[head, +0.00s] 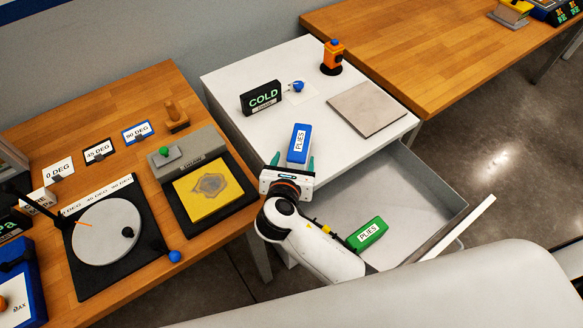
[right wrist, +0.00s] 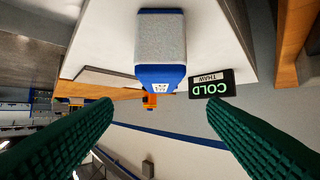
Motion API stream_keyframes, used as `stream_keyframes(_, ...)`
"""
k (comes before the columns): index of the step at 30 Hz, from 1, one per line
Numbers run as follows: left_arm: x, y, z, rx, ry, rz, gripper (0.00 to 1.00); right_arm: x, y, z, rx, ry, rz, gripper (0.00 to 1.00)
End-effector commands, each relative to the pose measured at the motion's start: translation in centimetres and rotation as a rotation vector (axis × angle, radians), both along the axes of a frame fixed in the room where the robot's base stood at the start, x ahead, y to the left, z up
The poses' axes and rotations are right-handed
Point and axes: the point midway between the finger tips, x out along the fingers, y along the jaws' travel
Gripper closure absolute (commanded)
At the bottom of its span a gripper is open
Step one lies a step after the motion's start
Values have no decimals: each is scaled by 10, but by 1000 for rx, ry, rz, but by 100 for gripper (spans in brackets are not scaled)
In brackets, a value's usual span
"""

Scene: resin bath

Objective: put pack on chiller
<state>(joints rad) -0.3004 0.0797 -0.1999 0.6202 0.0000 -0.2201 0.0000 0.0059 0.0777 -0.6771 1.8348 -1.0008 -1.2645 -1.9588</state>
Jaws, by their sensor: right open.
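A blue pack (head: 299,144) labelled PLIES is at the front edge of the white cabinet top (head: 235,80), below the COLD sign (head: 262,98). A green pack (head: 366,235), also labelled PLIES, lies in the cabinet's open drawer (head: 440,196). My right gripper (head: 294,160) is open at the near end of the blue pack, its fingers spread on either side. In the right wrist view, the blue pack (right wrist: 162,75) shows its grey end, centred beyond the fingers, with gaps on both sides. My left gripper is out of view. Which surface is the chiller is not labelled clearly.
A flat grey plate (head: 367,109) lies on the cabinet top at right, with an orange device (head: 333,57) behind it. A wooden bench at left holds a round grey disc (head: 106,229) and a yellow sheet (head: 208,190). Another wooden table (head: 440,45) stands at back right.

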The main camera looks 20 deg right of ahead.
Motion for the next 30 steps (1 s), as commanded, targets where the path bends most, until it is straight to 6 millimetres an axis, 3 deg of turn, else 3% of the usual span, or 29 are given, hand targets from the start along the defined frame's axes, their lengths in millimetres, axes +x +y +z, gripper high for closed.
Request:
stream_keyframes(3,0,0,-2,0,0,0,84,-15,7,6,2,0,0,33)
stream_keyframes(9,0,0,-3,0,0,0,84,-25,11,11,0,-1,0,33)
stream_keyframes(30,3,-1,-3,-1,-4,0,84,-25,12,6,11,4,0,33)
